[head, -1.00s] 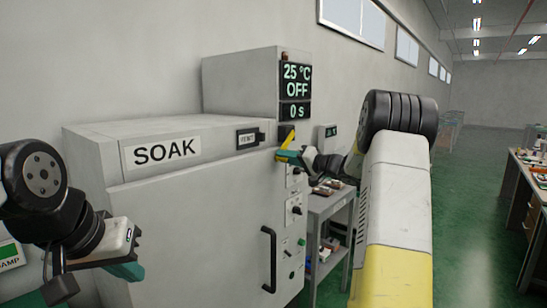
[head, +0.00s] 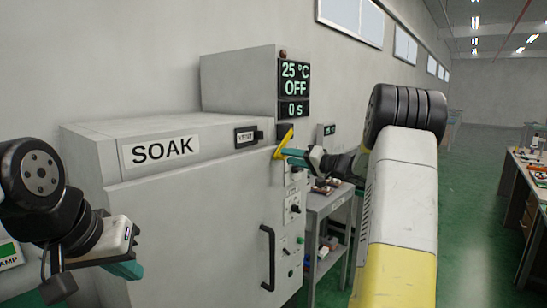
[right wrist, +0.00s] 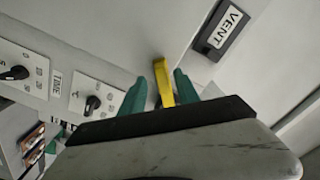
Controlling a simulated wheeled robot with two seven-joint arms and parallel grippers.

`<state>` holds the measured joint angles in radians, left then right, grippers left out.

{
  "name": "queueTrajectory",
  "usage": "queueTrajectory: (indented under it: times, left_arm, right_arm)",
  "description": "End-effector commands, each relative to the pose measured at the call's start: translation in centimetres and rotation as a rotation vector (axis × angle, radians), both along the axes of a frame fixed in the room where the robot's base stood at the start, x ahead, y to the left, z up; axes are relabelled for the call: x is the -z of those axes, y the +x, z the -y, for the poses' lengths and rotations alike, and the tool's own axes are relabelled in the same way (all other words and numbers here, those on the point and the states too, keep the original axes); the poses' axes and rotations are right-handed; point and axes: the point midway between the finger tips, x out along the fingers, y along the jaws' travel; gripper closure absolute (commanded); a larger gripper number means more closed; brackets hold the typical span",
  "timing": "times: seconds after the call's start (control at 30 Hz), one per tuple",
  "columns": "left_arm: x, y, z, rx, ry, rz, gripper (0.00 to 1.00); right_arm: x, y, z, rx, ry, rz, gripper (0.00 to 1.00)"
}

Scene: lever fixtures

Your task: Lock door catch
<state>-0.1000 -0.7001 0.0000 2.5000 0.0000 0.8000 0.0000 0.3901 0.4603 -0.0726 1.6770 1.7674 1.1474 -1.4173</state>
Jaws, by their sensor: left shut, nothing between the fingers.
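The oven marked SOAK has a yellow catch lever (head: 284,141) at the upper right of its door (head: 200,220), below the display. The lever also shows in the right wrist view (right wrist: 163,82), standing between my right fingers. My right gripper (head: 288,153) is at the lever. In the right wrist view its green fingers (right wrist: 160,92) are apart, one on each side of the lever, with a visible gap on the left side. The lever's lower part is hidden by the gripper. My left gripper (head: 130,270) is shut and empty in front of the oven's left side.
A black door handle (head: 268,258) stands out lower on the door. A VENT switch (head: 246,137) is left of the lever, and knob panels (head: 295,209) are below it. A grey cart (head: 330,205) stands behind; a workbench (head: 530,180) is at far right.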

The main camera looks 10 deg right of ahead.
Motion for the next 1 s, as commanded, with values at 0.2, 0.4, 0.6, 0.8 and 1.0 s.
queueTrajectory:
  times: [0.2,0.4,0.6,0.8,1.0]
  left_arm:
    - [0.0,0.0,0.0,0.000,0.000,0.000,1.00]
    - [0.0,0.0,0.0,0.000,0.000,0.000,1.00]
    - [0.0,0.0,0.0,0.000,0.000,0.000,1.00]
    - [0.0,0.0,0.0,0.000,0.000,0.000,1.00]
    - [0.0,0.0,0.0,0.000,0.000,0.000,1.00]
  right_arm:
    - [0.0,-2.9,2.4,0.003,-0.001,0.000,0.62]
    - [0.1,-3.9,3.1,0.001,-0.001,-0.002,0.62]
    - [0.1,-4.0,3.1,0.000,-0.001,-0.001,0.62]
    - [-0.5,-5.0,1.3,-0.036,-0.014,-0.031,0.62]
    - [-1.4,-12.5,-8.1,-0.218,-0.122,-0.241,0.62]
